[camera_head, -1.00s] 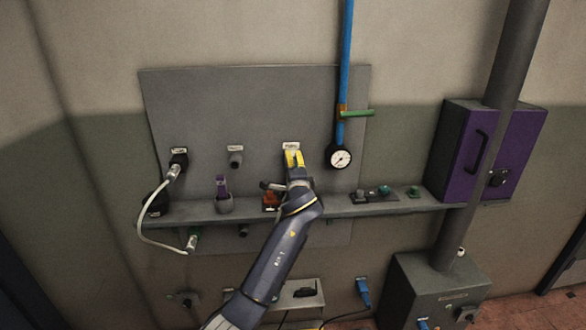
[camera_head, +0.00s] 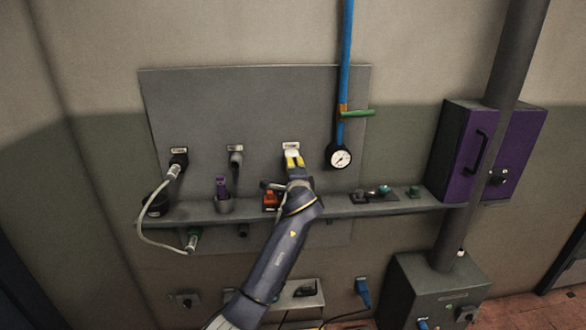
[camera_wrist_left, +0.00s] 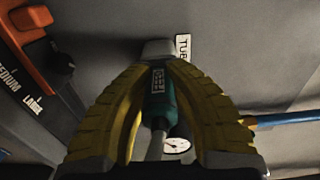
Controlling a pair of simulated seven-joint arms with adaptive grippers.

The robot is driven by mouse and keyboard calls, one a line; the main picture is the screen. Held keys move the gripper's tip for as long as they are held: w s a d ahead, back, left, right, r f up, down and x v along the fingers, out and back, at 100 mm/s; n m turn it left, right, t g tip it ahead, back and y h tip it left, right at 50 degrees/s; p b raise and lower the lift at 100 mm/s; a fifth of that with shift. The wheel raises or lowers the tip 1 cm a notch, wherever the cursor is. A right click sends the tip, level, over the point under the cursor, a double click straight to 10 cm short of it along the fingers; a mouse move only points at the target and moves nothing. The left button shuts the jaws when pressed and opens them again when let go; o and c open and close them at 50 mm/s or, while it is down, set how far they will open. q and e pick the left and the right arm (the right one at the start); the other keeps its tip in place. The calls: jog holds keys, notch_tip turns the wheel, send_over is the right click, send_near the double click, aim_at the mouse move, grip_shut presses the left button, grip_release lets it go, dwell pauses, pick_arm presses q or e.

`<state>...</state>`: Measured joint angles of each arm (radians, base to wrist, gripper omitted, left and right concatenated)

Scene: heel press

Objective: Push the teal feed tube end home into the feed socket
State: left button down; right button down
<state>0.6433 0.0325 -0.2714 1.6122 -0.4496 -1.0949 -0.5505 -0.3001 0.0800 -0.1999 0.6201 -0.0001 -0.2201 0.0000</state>
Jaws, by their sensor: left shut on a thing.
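My left gripper (camera_head: 294,160) is at the grey wall panel, just under a white label. Its yellow fingers are shut on the teal feed tube end (camera_wrist_left: 160,98), which shows between them in the left wrist view with its grey tube (camera_wrist_left: 156,146) trailing back. The grey feed socket (camera_wrist_left: 157,47) is straight ahead of the teal end, beside a label reading "TUBE" (camera_wrist_left: 183,47). The fingertips are close to the socket and hide where the two meet, so I cannot tell how deep the end sits. My right gripper is not in view.
A shelf (camera_head: 340,210) runs under the panel (camera_head: 265,100), with an orange thing (camera_head: 270,200) close to my gripper. A pressure gauge (camera_head: 340,157) on a blue pipe (camera_head: 346,60) is to the right. A pale hose (camera_head: 141,228) loops at the left. A purple cabinet (camera_head: 460,150) stands far right.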

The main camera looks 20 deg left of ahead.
pick_arm(q)
jog(key=shift+s, duration=0.15)
jog(key=shift+v, duration=2.8)
jog(key=shift+s+d, duration=0.1)
jog(key=shift+s, duration=0.05)
jog(key=s+a, duration=0.4)
jog(key=a, duration=0.4)
jog(key=s+a, duration=0.4)
jog(key=a, duration=0.5)
jog(key=shift+s, duration=0.4)
dwell(1.0)
dwell(0.5)
jog(key=shift+x, duration=2.4)
